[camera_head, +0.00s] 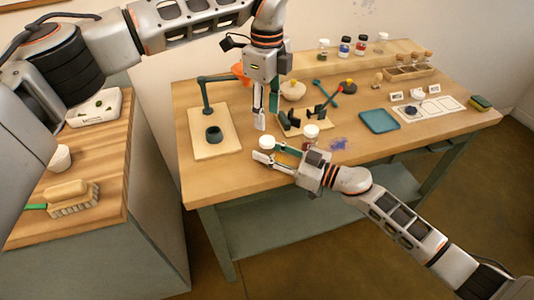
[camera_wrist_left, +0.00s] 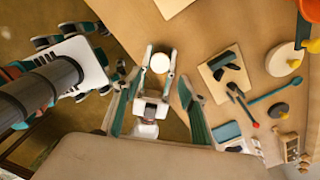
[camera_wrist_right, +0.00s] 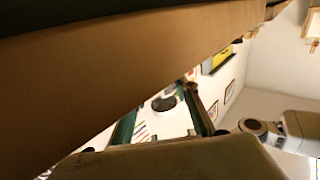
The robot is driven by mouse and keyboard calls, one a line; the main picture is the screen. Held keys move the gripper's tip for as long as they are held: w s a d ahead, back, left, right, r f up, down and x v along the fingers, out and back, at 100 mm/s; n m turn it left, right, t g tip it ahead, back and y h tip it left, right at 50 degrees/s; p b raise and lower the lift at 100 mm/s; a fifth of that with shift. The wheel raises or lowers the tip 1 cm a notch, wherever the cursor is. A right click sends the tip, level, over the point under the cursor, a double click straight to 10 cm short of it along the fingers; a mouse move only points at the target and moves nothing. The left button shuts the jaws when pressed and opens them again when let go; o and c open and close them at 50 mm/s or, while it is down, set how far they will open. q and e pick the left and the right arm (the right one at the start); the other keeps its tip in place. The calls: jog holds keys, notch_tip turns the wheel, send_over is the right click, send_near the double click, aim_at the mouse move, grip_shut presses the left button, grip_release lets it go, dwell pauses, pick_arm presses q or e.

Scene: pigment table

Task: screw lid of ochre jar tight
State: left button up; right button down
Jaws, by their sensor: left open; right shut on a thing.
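My right gripper (camera_head: 264,157) is shut on a jar with a white lid (camera_head: 267,142), held at the table's front edge. The lid faces up; the jar's body is mostly hidden by the fingers, so its colour and the lid's tightness cannot be told. My left gripper (camera_head: 267,116) points down above the lid, open and empty, apart from it. In the left wrist view the white lid (camera_wrist_left: 160,63) shows between the right gripper's fingers, with my open left fingers on either side. The right wrist view does not show the jar clearly.
Another white-lidded jar (camera_head: 311,131) with dark red content stands close behind the right gripper. A wooden board (camera_head: 212,143) with a green stand is at left. A blue tray (camera_head: 379,121) is at right. Several jars stand at the back. The table's front right is fairly clear.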

aim_at(267, 140)
dwell(0.4)
pick_arm(q)
jog(key=shift+f, duration=4)
